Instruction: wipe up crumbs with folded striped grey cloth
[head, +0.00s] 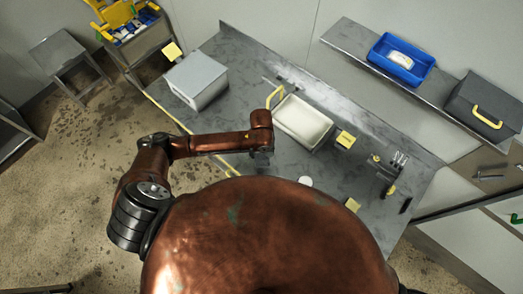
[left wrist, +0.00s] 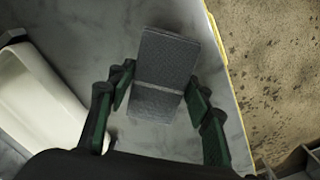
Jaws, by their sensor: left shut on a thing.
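The folded grey cloth (left wrist: 165,62) is between the fingers of my left gripper (left wrist: 158,88) in the left wrist view. I cannot tell whether the cloth touches the counter. I can make out no crumbs on the counter. My right gripper is not in view.
A pale basin (head: 303,121) is right of my left arm in the head view. A grey box (head: 196,79) stands at the counter's left end. Yellow blocks (head: 345,139) and a small rack (head: 385,172) are on the right. A blue tray (head: 401,59) sits on the shelf behind.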

